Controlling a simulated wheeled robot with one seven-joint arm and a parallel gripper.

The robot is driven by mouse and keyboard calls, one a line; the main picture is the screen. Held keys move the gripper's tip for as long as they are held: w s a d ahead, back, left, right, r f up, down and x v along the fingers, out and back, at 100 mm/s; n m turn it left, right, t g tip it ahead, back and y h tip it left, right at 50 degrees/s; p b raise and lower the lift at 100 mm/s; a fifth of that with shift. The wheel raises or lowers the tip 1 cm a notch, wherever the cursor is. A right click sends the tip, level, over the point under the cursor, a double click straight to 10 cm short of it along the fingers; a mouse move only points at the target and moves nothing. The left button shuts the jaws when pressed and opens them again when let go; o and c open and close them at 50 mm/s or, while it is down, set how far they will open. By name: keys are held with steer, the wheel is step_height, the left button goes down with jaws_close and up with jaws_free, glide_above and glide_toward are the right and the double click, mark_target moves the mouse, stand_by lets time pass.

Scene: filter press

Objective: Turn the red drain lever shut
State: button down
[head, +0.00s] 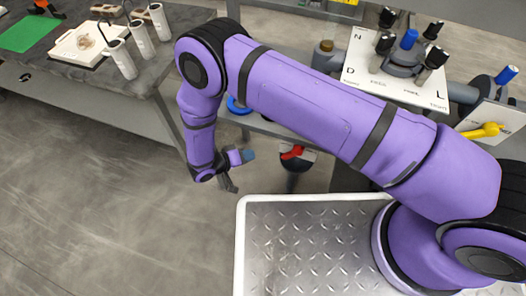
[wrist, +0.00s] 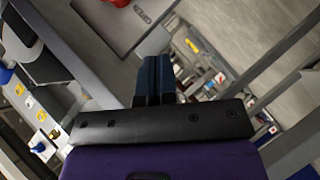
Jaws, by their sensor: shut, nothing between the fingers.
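The red drain lever (head: 292,153) sits under the bench-like frame in the head view, beside a small pale label plate and above a dark fitting. In the wrist view a red part, likely the same lever (wrist: 117,2), is cut off by the top edge. My gripper (head: 249,156) is to the left of the lever in the head view, with a visible gap between them. Its dark blue fingers (wrist: 153,78) are together and empty in the wrist view. The lever's exact angle is hard to tell at this size.
A white panel (head: 372,72) with black and blue valve knobs stands above right. A yellow lever (head: 483,131) is at the far right. A blue ring-shaped part (head: 238,106) lies behind my arm. A bench (head: 60,75) with white cylinders is at left. The floor between is open.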

mark_target(292, 153)
steer(key=s+f+x, duration=0.1)
steer(key=s+x, duration=0.1)
steer(key=x, duration=1)
steer(key=shift+d, duration=0.6)
steer(key=shift+f, duration=0.1)
